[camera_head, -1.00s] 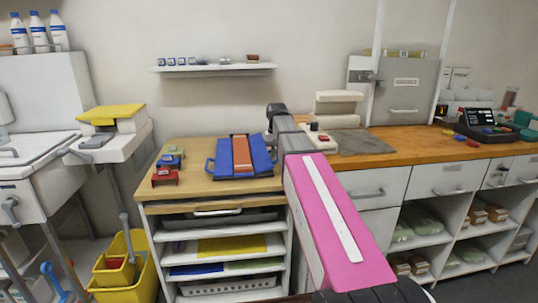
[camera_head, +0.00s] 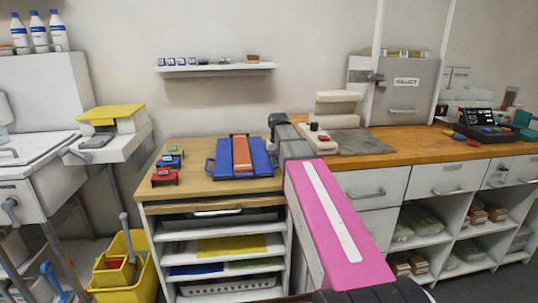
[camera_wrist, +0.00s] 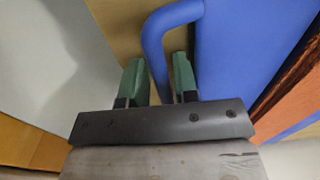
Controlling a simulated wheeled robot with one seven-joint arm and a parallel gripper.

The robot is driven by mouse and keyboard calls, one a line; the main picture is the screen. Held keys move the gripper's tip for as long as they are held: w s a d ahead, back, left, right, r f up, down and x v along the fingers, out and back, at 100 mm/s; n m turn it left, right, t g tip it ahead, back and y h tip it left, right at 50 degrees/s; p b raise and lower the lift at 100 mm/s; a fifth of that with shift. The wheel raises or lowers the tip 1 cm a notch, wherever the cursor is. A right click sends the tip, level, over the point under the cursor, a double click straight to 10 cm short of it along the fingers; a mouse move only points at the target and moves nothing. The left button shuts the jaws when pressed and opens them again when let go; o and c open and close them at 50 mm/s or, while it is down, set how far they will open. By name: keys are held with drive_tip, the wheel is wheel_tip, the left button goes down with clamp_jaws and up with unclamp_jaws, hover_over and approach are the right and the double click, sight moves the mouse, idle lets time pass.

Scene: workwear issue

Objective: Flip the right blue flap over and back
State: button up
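The folding board (camera_head: 258,160) lies on the light wooden top, with blue panels either side of a brown-orange strip (camera_head: 241,155). A blue loop handle (camera_head: 210,168) sticks out at its left. The right flap's blue panel (camera_wrist: 235,50) shows in the wrist view, lying flat, with its loop handle (camera_wrist: 153,45) at its edge. In the head view my pink arm hides my fingers and the right handle.
Small red, green and blue items (camera_head: 168,166) stand left of the board. A higher wooden counter (camera_head: 400,147) with a pale press (camera_head: 340,115) adjoins at right. A wall shelf (camera_head: 215,66) hangs above the board.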

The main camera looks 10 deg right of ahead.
drive_tip(key=shift+r, duration=4.05)
drive_tip(key=shift+s, duration=0.1)
